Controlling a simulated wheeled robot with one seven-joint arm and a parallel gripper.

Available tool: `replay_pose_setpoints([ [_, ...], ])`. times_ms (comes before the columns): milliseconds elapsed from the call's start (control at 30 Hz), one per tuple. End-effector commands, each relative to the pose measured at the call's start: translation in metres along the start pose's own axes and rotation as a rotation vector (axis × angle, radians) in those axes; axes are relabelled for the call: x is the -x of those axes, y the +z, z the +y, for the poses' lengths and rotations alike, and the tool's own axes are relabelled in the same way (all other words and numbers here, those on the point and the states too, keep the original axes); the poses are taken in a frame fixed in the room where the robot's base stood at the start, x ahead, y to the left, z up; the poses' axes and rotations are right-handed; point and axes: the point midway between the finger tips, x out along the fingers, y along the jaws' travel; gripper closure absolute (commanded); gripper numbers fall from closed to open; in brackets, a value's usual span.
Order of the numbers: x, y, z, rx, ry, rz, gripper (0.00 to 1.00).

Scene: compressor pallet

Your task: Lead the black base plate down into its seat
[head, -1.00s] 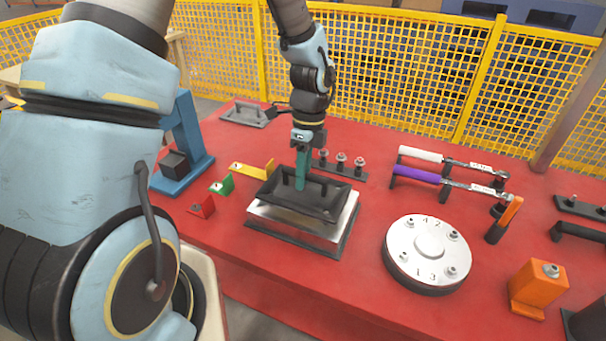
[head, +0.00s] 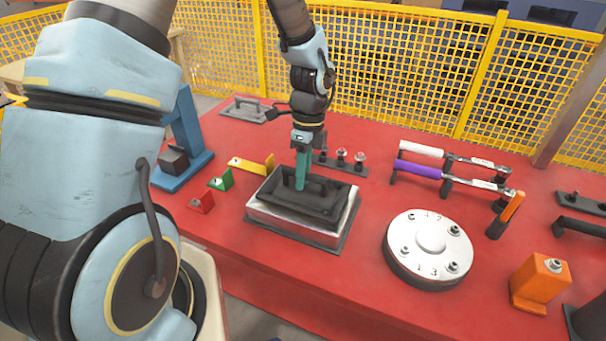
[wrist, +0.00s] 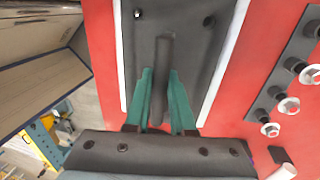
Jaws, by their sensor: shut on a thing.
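The black base plate (head: 318,210) has a raised bar handle and lies roughly level within the silver-walled seat (head: 337,229). Some of the seat's rim shows around the plate; whether the plate touches the bottom is hidden. My gripper (head: 301,186) has teal fingers and is shut on the plate's handle from above. In the wrist view, the plate (wrist: 195,50) fills the middle, with a pale seat wall (wrist: 232,60) along each side. The teal fingers (wrist: 160,90) stand on either side of the handle (wrist: 164,55).
On the red table (head: 255,262), red (head: 201,202), green (head: 221,180) and yellow (head: 252,165) blocks stand left of the seat. A row of bolts (head: 342,158) stands behind right. A numbered round disc (head: 430,245) lies to the right, with torque wrenches (head: 420,170) behind it.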

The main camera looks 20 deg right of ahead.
Motion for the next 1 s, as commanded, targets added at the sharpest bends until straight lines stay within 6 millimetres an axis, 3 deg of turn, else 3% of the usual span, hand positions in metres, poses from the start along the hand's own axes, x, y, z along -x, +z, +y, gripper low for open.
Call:
replay_pose_setpoints([
  [600,-0.011,0.000,-0.002,-0.001,0.000,0.000,1.00],
  [633,-0.011,0.000,-0.002,-0.001,0.000,0.000,0.76],
  [900,-0.011,0.000,-0.002,0.000,0.000,0.000,0.45],
  [1000,-0.011,0.000,-0.002,0.000,0.000,0.000,0.43],
])
